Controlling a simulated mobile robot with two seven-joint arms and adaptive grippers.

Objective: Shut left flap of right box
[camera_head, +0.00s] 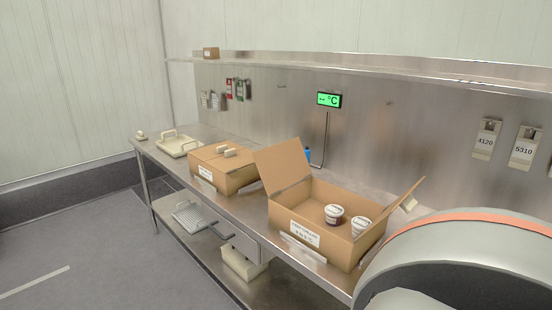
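The right box (342,244) is an open brown cardboard box with a white label, on the steel table. Its left flap (282,164) stands up and leans outward to the left. Its right flap (404,204) also stands open, tilted outward to the right. Two white tubs with dark bands, one tub (334,215) and another tub (361,226), sit inside toward the right. Neither of my grippers is in view. A large grey rounded arm link with an orange band, which looks like mine, fills the lower right corner near the box.
A brown box (208,170) with its top closed and small pale objects on it stands left of the right box. A pale tray (178,146) lies further left on the steel table (155,142). A wall shelf (360,69) runs above. A blue object (308,153) is behind the left flap.

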